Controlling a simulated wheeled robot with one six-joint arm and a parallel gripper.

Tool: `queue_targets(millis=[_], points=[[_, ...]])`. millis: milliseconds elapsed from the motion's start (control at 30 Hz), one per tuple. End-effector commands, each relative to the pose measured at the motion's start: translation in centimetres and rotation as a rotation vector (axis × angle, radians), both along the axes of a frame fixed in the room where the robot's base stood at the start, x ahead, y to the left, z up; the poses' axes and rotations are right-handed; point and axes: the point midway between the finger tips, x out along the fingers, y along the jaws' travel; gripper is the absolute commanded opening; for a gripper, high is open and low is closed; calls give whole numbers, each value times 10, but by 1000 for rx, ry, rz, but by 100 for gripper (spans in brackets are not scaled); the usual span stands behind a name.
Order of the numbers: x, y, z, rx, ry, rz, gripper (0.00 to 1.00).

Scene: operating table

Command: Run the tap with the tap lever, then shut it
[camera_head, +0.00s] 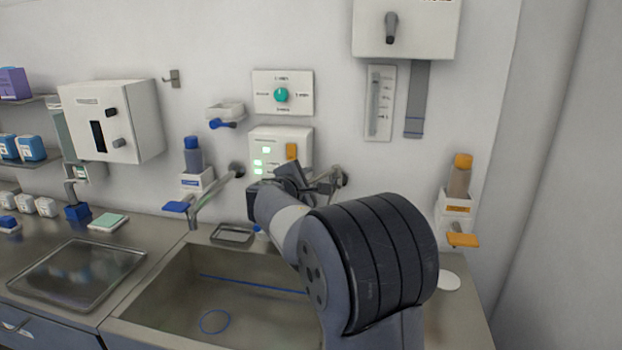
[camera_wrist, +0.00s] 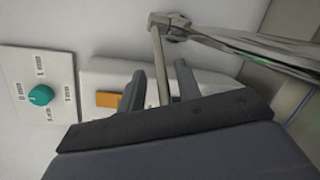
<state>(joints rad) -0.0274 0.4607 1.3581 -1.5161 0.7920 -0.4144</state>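The tap is mounted on the wall above the sink (camera_head: 170,308). Its metal spout (camera_head: 208,197) reaches forward over the basin on the left, and I see no water coming from it. In the wrist view the tap body (camera_wrist: 255,42) runs off to the upper right, and the thin tap lever (camera_wrist: 156,50) comes down from it between my fingers. My gripper (camera_wrist: 160,70) is open, with one finger on each side of the lever and gaps visible. In the head view my gripper (camera_head: 284,180) is in front of the tap, and my arm hides part of it.
A white box with green lights (camera_head: 262,140) and an orange switch is close behind my gripper. A teal dial panel (camera_head: 265,104) is above it. Bottle dispensers flank the tap. A metal tray (camera_head: 75,272) lies on the left counter. A blue loop lies in the sink.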

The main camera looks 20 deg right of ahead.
Motion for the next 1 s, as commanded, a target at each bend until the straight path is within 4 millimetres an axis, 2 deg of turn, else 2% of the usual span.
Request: queue_targets(millis=[300, 700, 1000], points=[[2, -2, -1, 0, 0, 1, 33], [3, -2, 0, 0, -2, 2, 1], [3, -2, 2, -1, -6, 2, 0]])
